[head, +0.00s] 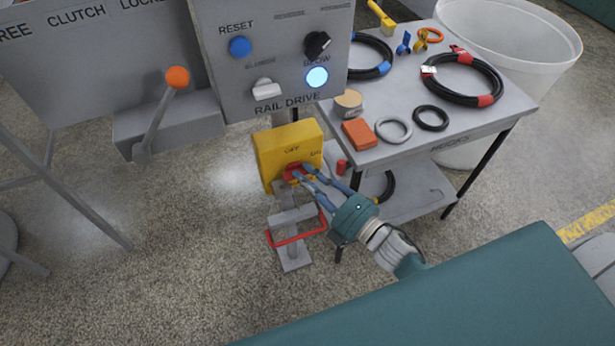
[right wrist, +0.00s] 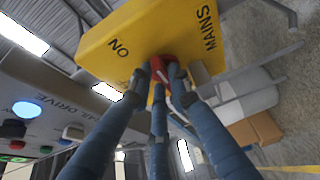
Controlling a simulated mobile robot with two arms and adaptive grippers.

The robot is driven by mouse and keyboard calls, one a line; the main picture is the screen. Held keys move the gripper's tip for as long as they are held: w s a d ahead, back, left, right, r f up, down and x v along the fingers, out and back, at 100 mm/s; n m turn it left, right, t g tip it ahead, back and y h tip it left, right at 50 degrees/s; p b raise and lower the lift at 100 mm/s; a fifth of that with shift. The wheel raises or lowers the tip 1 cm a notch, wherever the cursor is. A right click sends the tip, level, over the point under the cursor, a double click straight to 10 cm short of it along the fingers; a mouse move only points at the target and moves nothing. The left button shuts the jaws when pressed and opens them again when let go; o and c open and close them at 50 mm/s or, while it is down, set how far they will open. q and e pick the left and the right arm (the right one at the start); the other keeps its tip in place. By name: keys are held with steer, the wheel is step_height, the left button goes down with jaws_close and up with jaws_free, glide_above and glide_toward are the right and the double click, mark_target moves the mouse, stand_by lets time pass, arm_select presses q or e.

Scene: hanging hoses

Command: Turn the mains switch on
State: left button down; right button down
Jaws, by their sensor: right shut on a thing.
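The mains switch is a yellow box (head: 268,150) on a grey post below the control panel. In the head view its face carries "OFF" at the top and a partly hidden word at the right. In the right wrist view the yellow box (right wrist: 130,35) shows "ON" and "MAINS". Its red knob (head: 291,172) sits in the middle of the face; it also shows in the right wrist view (right wrist: 160,66). My right gripper (head: 303,174) is shut on the knob, its fingers around it. The fingers partly cover the knob, so I cannot tell which way it points. My left gripper is out of view.
The grey control panel (head: 225,75) hangs just above, with a lit "FLOW" button (head: 317,77). A lever with an orange ball (head: 177,78) stands left. A table (head: 470,137) with hoses and rings is close on the right. A red bar (head: 298,237) lies below the box.

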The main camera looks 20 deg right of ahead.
steer(key=c, duration=1.6)
jaws_free()
steer(key=v, duration=1.2)
steer(key=shift+f, duration=0.1)
